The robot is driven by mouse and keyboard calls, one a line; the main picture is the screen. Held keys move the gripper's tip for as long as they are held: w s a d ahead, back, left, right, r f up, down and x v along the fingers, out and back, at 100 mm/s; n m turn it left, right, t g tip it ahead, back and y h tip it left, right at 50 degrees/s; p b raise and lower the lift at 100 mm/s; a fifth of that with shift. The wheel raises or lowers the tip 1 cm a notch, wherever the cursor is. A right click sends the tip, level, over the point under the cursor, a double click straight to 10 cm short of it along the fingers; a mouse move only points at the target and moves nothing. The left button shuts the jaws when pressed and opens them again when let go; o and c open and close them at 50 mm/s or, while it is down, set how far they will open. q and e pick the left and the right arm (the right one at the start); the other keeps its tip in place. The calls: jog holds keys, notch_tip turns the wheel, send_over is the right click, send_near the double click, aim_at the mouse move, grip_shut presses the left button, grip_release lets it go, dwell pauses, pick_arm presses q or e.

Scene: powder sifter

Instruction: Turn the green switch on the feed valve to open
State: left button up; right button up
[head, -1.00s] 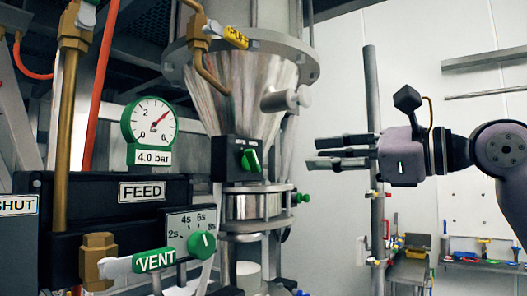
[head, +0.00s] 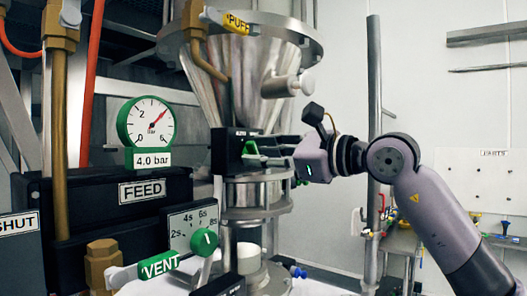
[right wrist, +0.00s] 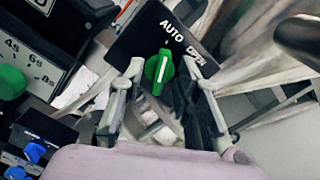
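The feed valve's switch box (head: 228,150) is black and sits below the steel cone. Its green switch (right wrist: 159,72) has a white line and shows upright to slightly tilted in the right wrist view, below the labels AUTO and OPEN. In the head view the switch (head: 250,147) is partly covered by my right gripper (head: 264,150), which reaches in from the right. In the right wrist view the fingers of my right gripper (right wrist: 163,66) are open, one on each side of the switch. I cannot tell whether they touch it. My left gripper is not in view.
A pressure gauge (head: 147,122) and a black FEED block (head: 140,192) stand at the left. Below are a green timer knob (head: 204,240) and a green VENT handle (head: 158,264). A steel stub (head: 289,84) juts out above my right gripper. A vertical pole (head: 374,90) stands behind my right arm.

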grip_shut()
jog(key=shift+d, duration=0.1)
dwell(0.4)
